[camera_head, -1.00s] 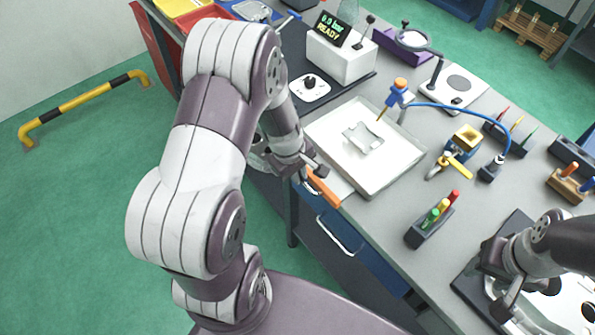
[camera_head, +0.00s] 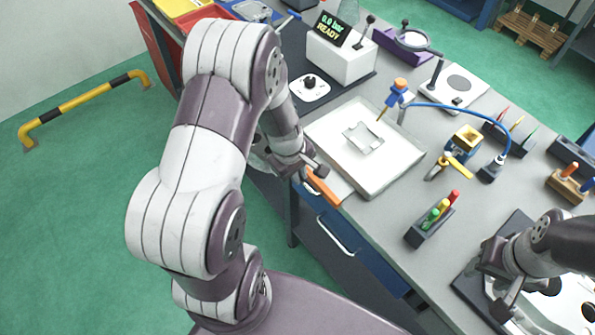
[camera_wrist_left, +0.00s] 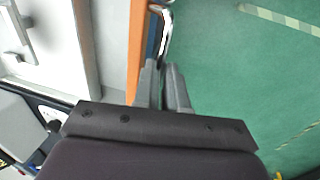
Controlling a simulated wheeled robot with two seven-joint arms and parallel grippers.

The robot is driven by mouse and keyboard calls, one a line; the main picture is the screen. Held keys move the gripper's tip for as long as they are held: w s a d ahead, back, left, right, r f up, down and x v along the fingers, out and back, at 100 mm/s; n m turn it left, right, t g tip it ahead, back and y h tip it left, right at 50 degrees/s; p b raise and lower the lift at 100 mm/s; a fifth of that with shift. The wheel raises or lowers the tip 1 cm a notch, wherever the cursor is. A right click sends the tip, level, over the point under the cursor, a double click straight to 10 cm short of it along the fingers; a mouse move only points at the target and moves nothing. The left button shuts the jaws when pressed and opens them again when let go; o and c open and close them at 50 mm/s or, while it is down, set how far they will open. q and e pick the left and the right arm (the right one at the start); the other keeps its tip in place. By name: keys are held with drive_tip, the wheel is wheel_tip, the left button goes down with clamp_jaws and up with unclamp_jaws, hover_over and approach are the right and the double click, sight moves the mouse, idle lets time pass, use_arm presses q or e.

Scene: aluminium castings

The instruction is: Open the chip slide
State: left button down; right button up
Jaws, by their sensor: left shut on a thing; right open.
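The chip slide shows as an orange front bar (camera_head: 323,188) with a pale strip behind it, at the bench edge beside the white tray (camera_head: 408,178). In the left wrist view the orange bar (camera_wrist_left: 135,48) runs just left of my fingers. My left gripper (camera_head: 316,172) is at this bar, its fingers (camera_wrist_left: 164,85) almost together. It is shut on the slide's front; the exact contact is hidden. My right gripper (camera_head: 499,292) is open at the lower right, over a dark mat, away from the slide.
A blue drawer with a metal handle (camera_head: 336,238) is below the slide; the handle (camera_wrist_left: 166,30) also shows in the left wrist view. A rack of coloured tools (camera_head: 431,224) and a blue-hosed nozzle (camera_head: 397,92) stand on the bench.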

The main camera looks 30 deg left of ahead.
use_arm(q)
drive_tip(key=shift+s+a+r, duration=0.1)
drive_tip(key=shift+s+a, duration=0.05)
drive_tip(key=shift+s, duration=0.15)
drive_tip(key=c, duration=1.2)
unclamp_jaws()
drive_tip(key=r, duration=0.4)
drive_tip(key=s+r+p, duration=0.1)
drive_tip(key=r, duration=0.3)
drive_tip(key=s+a+r, duration=0.1)
drive_tip(key=r, duration=0.3)
drive_tip(key=shift+s+r, duration=0.15)
